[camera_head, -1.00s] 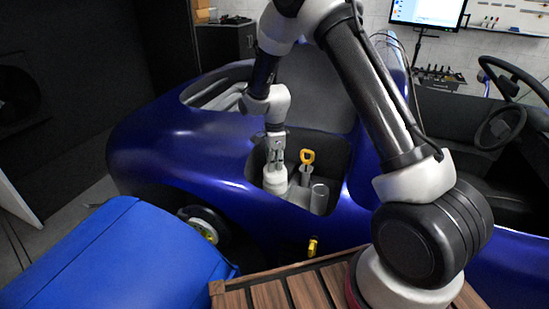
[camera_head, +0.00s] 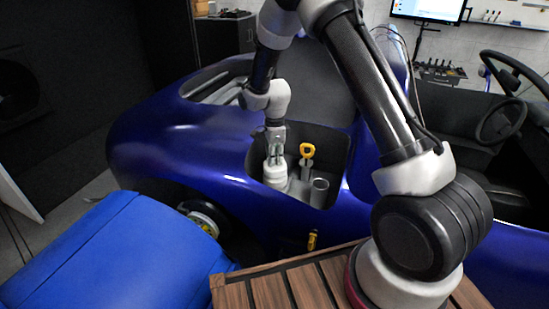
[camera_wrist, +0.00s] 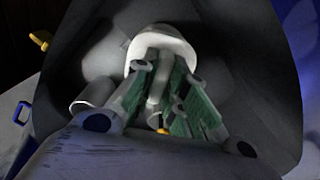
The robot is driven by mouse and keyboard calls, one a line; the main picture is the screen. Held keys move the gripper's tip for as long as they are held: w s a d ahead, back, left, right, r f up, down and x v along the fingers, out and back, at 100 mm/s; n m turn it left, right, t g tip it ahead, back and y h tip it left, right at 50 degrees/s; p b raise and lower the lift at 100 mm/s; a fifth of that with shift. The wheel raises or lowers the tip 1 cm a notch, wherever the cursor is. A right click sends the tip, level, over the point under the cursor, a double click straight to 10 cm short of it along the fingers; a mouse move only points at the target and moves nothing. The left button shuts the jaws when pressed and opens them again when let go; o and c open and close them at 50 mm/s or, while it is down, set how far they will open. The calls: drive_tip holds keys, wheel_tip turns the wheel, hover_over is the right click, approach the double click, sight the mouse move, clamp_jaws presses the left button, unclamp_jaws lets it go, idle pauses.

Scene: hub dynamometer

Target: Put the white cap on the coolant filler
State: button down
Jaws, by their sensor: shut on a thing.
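In the head view, the white cap (camera_head: 275,173) is inside the blue car's open bay, under my gripper (camera_head: 274,148). My gripper points down and its fingers are close together at the cap's top. In the wrist view, the fingers with green pads (camera_wrist: 163,74) are shut on a pale stem in front of the wide, round white cap (camera_wrist: 158,38). The coolant filler is not clearly told apart from the cap, which hides what lies under it. I cannot tell whether the cap is seated or just above the filler.
The blue bodywork (camera_head: 190,140) and a blue padded cover (camera_head: 120,250) lie to the left.

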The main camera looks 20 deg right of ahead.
drive_tip(key=shift+f, duration=0.55)
drive_tip(key=c, duration=1.7)
unclamp_jaws()
drive_tip(key=shift+r, duration=5.5)
